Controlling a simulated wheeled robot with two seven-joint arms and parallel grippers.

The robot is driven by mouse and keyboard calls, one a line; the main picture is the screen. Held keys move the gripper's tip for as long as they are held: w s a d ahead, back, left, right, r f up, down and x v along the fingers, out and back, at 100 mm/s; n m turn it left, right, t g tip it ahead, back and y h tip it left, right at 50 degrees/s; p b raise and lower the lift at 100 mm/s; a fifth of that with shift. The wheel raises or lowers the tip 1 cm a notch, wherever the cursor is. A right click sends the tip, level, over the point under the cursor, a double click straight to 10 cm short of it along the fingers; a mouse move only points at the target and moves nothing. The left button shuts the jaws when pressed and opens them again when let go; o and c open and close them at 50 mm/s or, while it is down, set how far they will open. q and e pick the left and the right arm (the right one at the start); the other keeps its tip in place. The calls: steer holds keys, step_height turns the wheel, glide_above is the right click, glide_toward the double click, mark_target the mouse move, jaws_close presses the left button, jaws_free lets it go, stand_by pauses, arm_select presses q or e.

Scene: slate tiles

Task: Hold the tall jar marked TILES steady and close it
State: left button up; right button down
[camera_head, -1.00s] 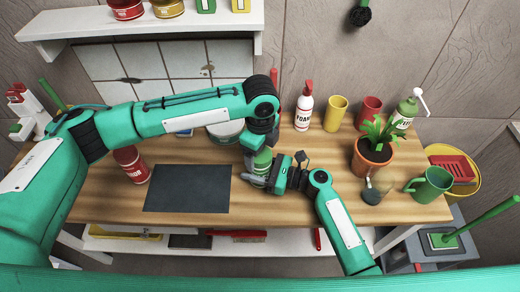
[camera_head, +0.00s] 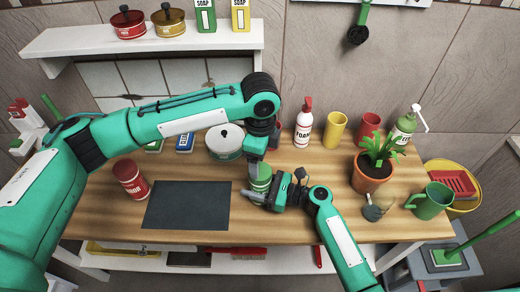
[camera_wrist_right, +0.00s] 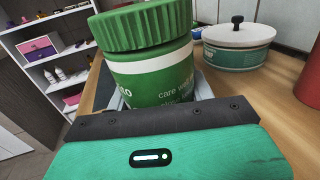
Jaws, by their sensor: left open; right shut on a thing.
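A green jar (camera_wrist_right: 150,75) with a white band stands upright in the right wrist view, with a ribbed green lid (camera_wrist_right: 145,25) on its top. I cannot tell how tightly the lid sits. The lettering that shows reads "care we…"; the name TILES is not readable. In the head view the jar (camera_head: 262,184) is small and partly hidden by my grippers. My right gripper (camera_head: 257,197) is shut around the jar's body from the right. My left gripper (camera_head: 254,175) is open, pointing down just above the lid, empty.
A dark mat (camera_head: 187,206) lies left of the jar, with a red container (camera_head: 130,178) beyond its corner. A white pot (camera_head: 225,141) stands behind. A red-capped bottle (camera_head: 303,122), yellow cup (camera_head: 335,129) and potted plant (camera_head: 373,172) stand to the right.

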mark_target(260, 171)
arm_select(q)
steer(key=n, duration=0.2)
steer(key=r+n, duration=0.1)
steer(key=n, duration=0.3)
steer(key=shift+r, duration=0.3)
steer(key=n, duration=0.3)
steer(key=r+n, duration=0.1)
steer(key=n, duration=0.2)
steer(key=shift+r, duration=0.15)
steer(key=shift+f, duration=4)
steer(key=c, duration=1)
steer(key=shift+c, duration=0.2)
